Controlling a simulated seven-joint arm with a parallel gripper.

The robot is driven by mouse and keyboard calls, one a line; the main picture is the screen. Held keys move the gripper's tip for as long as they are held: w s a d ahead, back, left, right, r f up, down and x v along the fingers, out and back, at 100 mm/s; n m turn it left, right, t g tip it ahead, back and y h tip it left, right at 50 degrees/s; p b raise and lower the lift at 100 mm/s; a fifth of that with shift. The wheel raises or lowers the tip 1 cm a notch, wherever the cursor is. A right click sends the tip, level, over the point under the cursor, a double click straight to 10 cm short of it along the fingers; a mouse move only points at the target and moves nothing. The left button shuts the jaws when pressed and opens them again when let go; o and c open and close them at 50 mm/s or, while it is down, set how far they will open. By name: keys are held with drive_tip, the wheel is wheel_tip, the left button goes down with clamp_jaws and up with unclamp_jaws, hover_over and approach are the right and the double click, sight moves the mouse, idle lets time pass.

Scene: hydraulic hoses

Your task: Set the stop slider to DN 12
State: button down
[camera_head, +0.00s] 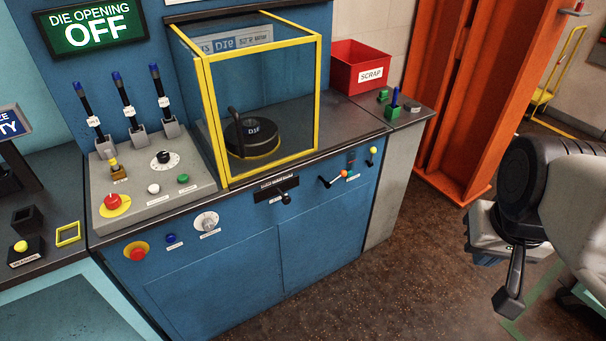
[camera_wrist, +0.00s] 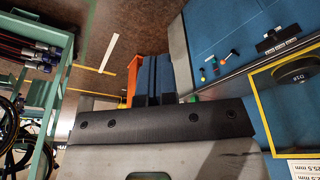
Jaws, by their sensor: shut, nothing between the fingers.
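The likely stop slider is a black plate (camera_head: 276,190) with a pale label strip and a dark knob (camera_head: 285,198), on the blue front of the machine below the yellow-framed guard. Its lettering is too small to read, so I cannot tell its setting. The plate also shows at the upper right of the wrist view (camera_wrist: 280,38). My gripper (camera_head: 508,303) hangs at the right of the head view, well clear of the machine, over the floor. It is shut and empty. Its short dark fingertips show in the wrist view (camera_wrist: 154,100).
A clear guard box (camera_head: 208,110) with yellow edges covers a black D16 die (camera_head: 252,135). Right of the slider sit an orange-tipped lever (camera_head: 338,176) and a yellow knob (camera_head: 372,151). An orange upright (camera_head: 455,100) and red scrap bin (camera_head: 360,66) stand beyond. Open floor lies between.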

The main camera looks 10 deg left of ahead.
sight(288, 201)
drive_tip(key=c, duration=1.8)
unclamp_jaws()
drive_tip(key=o, duration=0.4)
drive_tip(key=shift+w, duration=0.2)
drive_tip(key=o, duration=0.5)
drive_tip(key=shift+w+a+f+t, duration=0.15)
drive_tip(key=shift+w, duration=0.45)
drive_tip(key=shift+w+a+f+t, duration=0.1)
drive_tip(key=shift+w+f+t, duration=0.05)
drive_tip(key=shift+w, duration=0.4)
drive_tip(key=shift+o, duration=0.3)
drive_tip(key=w+a+f+n+t, duration=0.1)
drive_tip(key=w+a+f, duration=0.1)
drive_tip(key=w, duration=0.4)
drive_tip(key=w+a+f+t, duration=0.2)
drive_tip(key=w, duration=0.5)
drive_tip(key=shift+n, duration=0.4)
drive_tip(key=w+a+f+n+t+y, duration=0.45)
drive_tip(key=w+a+f, duration=0.85)
drive_tip(key=w+a, duration=0.35)
drive_tip(key=a+f+n+y, duration=0.1)
drive_tip(key=a+f+y, duration=0.1)
drive_tip(key=a+f, duration=0.3)
drive_tip(key=s+a+f+n+t+y, duration=0.1)
drive_tip(key=a+f+y, duration=0.2)
drive_tip(key=a+f, duration=0.2)
drive_tip(key=s+a+f+n+t+y, duration=0.1)
drive_tip(key=a+f+y, duration=0.2)
drive_tip(key=a+f, duration=0.3)
drive_tip(key=shift+y, duration=0.25)
